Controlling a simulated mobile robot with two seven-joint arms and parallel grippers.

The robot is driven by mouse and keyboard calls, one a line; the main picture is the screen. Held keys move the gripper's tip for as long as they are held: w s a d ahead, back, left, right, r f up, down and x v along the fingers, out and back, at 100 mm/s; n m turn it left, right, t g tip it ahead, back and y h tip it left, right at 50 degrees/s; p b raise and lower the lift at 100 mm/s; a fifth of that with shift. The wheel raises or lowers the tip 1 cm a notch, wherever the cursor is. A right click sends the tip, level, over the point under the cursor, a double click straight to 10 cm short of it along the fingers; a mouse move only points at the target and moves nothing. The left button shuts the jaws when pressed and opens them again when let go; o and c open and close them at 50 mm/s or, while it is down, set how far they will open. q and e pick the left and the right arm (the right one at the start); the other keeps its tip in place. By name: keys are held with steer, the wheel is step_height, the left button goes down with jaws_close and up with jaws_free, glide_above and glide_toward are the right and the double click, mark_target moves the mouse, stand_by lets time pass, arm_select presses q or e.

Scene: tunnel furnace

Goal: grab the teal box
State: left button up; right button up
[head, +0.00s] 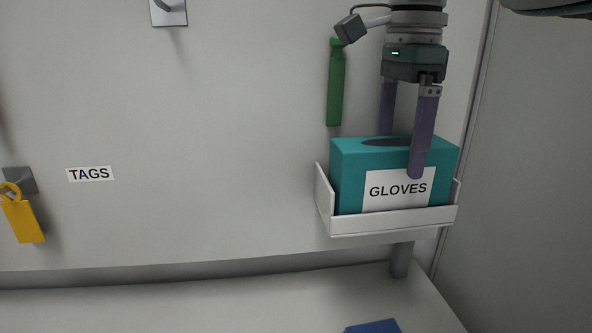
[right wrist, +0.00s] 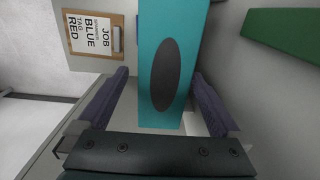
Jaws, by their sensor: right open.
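The teal box (head: 345,171) has a white label reading GLOVES and a dark oval opening on top. It sits upright in a white wall tray (head: 393,224). My right gripper (head: 400,155) points down over it, with one purple finger in front of the label and the other behind the box. In the right wrist view the teal box (right wrist: 187,40) lies between the two open fingers (right wrist: 165,100), with a visible gap at the left finger. Whether the right finger touches it I cannot tell. My left gripper is not in view.
A blue object (head: 373,327) lies on the counter below. A clipboard (right wrist: 90,35) shows in the right wrist view.

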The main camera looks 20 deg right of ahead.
mark_target(390, 173)
steer(key=f, duration=0.4)
steer(key=shift+w+a+f+p, duration=0.2)
steer(key=shift+w+f+p, duration=0.1)
steer(key=shift+p, duration=0.1)
steer(key=shift+c, duration=0.2)
steer(key=c, duration=1.2)
